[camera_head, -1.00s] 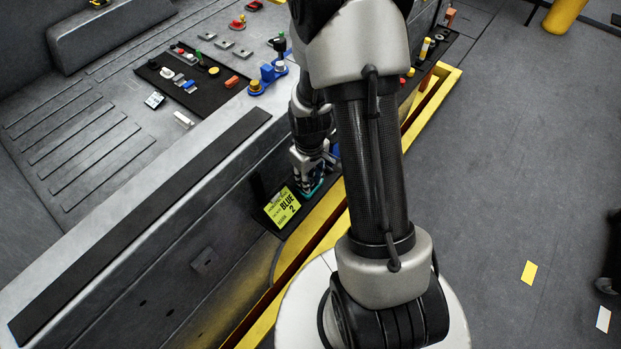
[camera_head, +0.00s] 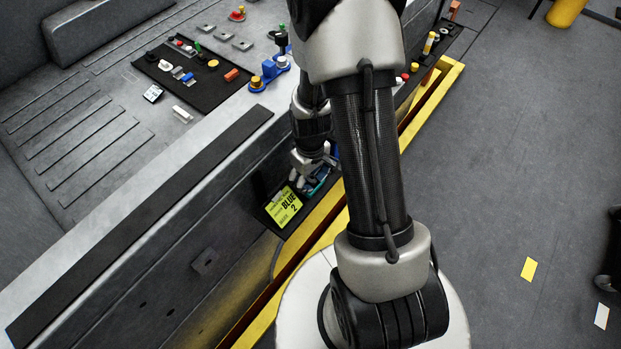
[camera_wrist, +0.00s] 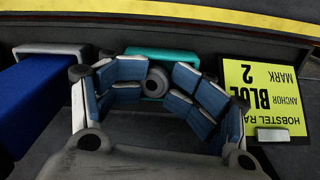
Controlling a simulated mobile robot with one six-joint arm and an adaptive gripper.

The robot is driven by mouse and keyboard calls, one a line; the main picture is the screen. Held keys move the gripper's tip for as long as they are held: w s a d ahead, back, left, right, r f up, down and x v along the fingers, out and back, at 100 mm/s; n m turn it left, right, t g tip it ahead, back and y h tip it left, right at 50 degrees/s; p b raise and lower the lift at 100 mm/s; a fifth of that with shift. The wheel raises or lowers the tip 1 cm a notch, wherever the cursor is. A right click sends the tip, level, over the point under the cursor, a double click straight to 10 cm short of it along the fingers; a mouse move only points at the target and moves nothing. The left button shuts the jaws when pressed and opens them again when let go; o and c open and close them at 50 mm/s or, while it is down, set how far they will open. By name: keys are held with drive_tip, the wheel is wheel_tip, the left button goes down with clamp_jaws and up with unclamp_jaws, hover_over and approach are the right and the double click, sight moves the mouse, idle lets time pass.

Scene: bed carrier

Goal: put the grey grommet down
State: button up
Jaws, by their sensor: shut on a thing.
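My gripper (camera_wrist: 155,92) is in the middle of the wrist view, its blue-padded fingers shut on the grey grommet (camera_wrist: 157,80). Only part of the round grommet shows between the fingers. A teal piece (camera_wrist: 147,56) lies just beyond it; I cannot tell whether they touch. In the head view my gripper (camera_head: 312,172) is low beside the bed's side wall, over a dark ledge, partly hidden by my arm. The grommet cannot be made out there.
A yellow-green label marked BLUE 2 (camera_head: 283,207) stands left of my gripper; in the wrist view it is at right (camera_wrist: 262,95). A blue block (camera_wrist: 35,105) is close on the left there. A black mat (camera_head: 195,75) with several small parts lies on the bed.

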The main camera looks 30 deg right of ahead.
sight(309, 179)
drive_tip(key=shift+s+a, duration=0.1)
drive_tip(key=shift+s, duration=0.1)
drive_tip(key=shift+w+r, duration=0.2)
drive_tip(key=shift+r, duration=3.8)
drive_tip(key=shift+w+r, duration=0.1)
drive_tip(key=shift+r, duration=0.3)
drive_tip(key=s+a+r+t, duration=0.1)
drive_tip(key=s+a+r, duration=0.2)
drive_tip(key=r, duration=0.4)
drive_tip(key=s+a+r+m+t, duration=0.1)
drive_tip(key=s+a+r+t, duration=0.1)
drive_tip(key=s+a+r, duration=0.2)
drive_tip(key=s+a+r+m+t, duration=0.1)
drive_tip(key=s+a+r, duration=0.2)
drive_tip(key=r, duration=0.9)
drive_tip(key=s, duration=0.3)
drive_tip(key=shift+s+a+t, duration=0.25)
drive_tip(key=shift+s+t, duration=0.05)
drive_tip(key=shift+s, duration=0.1)
drive_tip(key=shift+r, duration=0.1)
